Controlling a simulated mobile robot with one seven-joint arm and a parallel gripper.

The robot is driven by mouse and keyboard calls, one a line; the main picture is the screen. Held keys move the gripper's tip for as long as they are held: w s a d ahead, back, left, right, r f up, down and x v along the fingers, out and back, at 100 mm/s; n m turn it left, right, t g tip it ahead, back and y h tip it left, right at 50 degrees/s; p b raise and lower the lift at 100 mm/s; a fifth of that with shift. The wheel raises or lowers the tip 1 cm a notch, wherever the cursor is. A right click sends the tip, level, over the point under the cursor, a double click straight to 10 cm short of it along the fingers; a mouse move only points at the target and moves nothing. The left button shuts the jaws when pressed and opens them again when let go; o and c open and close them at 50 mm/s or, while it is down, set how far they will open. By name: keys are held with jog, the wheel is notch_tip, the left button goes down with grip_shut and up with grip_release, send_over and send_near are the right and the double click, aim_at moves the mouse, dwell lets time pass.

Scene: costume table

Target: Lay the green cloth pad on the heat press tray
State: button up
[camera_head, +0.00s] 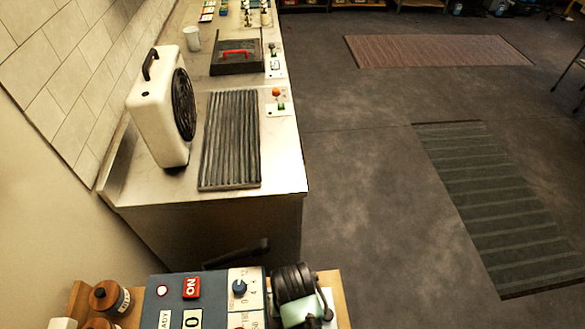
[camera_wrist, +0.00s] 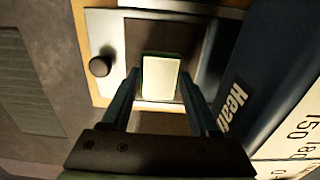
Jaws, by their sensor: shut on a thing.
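The green cloth pad (camera_wrist: 161,78) shows in the wrist view as a small pale block with a green edge. My gripper (camera_wrist: 160,88) is shut on it, with a finger on each side. Beyond the pad is the dark heat press tray (camera_wrist: 138,35) in a silver surround. I cannot tell whether the pad touches the tray.
The blue heat press (camera_head: 215,290) stands close to the right of my gripper in the wrist view. A black knob (camera_wrist: 100,66) is left of the tray. A wooden jar (camera_head: 109,297) stands left of the press. A counter (camera_head: 285,175) with a white fan heater (camera_head: 158,115) lies farther off.

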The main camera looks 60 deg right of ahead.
jog(key=shift+f, duration=0.95)
jog(key=shift+f, duration=0.15)
jog(key=o, duration=1.1)
jog(key=shift+c, duration=0.2)
notch_tip(320, 180, up, 12)
jog(key=shift+b, duration=0.4)
